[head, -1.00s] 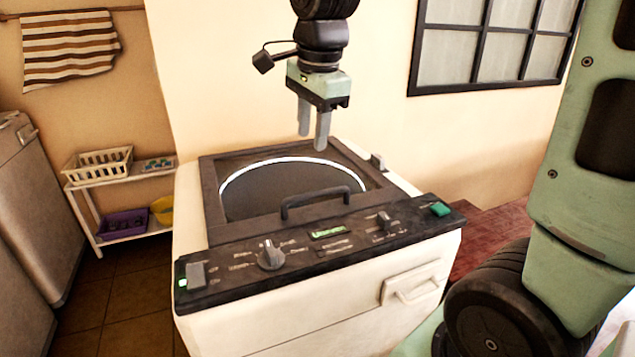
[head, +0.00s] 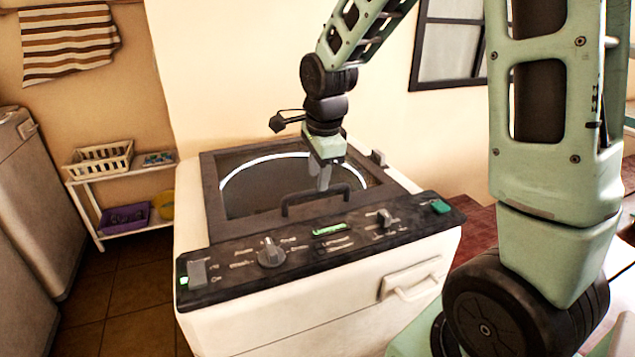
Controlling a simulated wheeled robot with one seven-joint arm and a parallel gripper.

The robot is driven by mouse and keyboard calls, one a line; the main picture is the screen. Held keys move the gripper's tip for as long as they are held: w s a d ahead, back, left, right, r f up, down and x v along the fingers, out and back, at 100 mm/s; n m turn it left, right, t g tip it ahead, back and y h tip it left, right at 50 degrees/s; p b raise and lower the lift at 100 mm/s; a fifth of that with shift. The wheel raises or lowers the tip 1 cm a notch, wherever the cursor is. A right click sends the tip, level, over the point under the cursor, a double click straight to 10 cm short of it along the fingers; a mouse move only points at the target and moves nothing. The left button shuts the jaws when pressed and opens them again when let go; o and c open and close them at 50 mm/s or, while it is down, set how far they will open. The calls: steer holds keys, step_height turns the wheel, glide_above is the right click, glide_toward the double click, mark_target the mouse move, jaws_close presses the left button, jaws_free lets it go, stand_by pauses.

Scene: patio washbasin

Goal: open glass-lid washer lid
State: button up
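The washer (head: 330,300) is a white top-loader with a dark control panel along its front top edge. Its glass lid (head: 245,190) is shut, lying flat in a dark frame with a white ring showing through the glass. A dark bar handle (head: 316,196) arches up at the lid's front edge. My gripper (head: 322,178) points down just above the lid, close behind the handle's middle. The fingers overlap in this view, so I cannot tell their gap or whether they touch the handle.
The panel bears a round knob (head: 271,252) and a green button (head: 441,206). A white shelf (head: 130,174) with baskets stands at the left, beside a grey appliance (head: 30,210). A wall rises close behind the washer. Tiled floor lies free at the left.

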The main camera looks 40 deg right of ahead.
mark_target(317, 191)
steer(key=shift+w+f, duration=0.15)
steer(key=shift+f, duration=0.7)
steer(key=shift+w+f, duration=0.15)
steer(key=shift+f, duration=0.7)
